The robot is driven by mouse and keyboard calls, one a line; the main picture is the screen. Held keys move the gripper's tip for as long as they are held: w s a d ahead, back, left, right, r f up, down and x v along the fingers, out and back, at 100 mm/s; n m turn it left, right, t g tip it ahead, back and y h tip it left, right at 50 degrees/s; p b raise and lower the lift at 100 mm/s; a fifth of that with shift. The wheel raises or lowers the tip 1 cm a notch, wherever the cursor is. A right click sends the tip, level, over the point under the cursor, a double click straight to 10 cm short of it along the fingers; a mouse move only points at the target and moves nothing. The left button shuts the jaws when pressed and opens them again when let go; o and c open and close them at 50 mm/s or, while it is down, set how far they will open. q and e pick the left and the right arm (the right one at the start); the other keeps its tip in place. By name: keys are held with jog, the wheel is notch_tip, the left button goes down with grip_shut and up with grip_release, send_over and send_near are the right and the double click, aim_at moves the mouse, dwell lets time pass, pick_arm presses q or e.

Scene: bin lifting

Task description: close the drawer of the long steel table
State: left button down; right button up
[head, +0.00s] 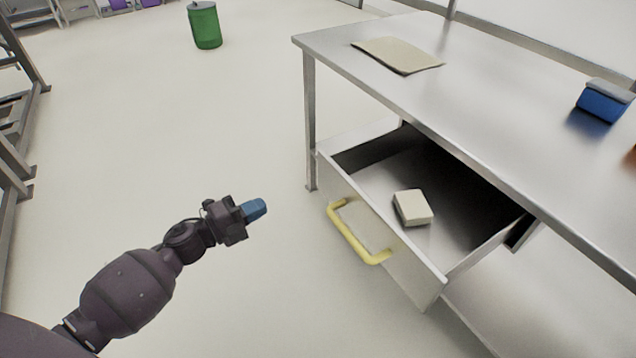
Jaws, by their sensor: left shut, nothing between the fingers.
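The long steel table (470,75) stands at the right. Its drawer (400,262) is pulled out, with a yellow handle (352,235) on the front panel. A small cream-coloured block (413,207) lies inside the drawer. My left gripper (256,209) has blue fingertips that are shut and empty. It is to the left of the handle and apart from it, pointing toward the drawer front. My right gripper does not show.
A beige sheet (398,54) and a blue box (603,101) lie on the tabletop. A green bin (205,25) stands on the floor at the back. Metal racks (15,130) line the left edge. The floor between them and the table is clear.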

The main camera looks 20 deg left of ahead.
pick_arm(q)
jog(key=w+m, duration=0.1)
jog(key=m, duration=0.1)
jog(key=b, duration=0.2)
send_near(322, 177)
jog(key=shift+g+h, duration=0.3)
jog(key=x, duration=0.6)
jog(key=shift+w+a+f, duration=0.1)
jog(key=shift+a+f, duration=0.05)
jog(key=shift+a, duration=0.05)
jog(key=shift+w+d, duration=0.35)
jog(key=shift+w, duration=0.15)
jog(key=shift+w+d, duration=0.15)
jog(key=shift+w, duration=0.05)
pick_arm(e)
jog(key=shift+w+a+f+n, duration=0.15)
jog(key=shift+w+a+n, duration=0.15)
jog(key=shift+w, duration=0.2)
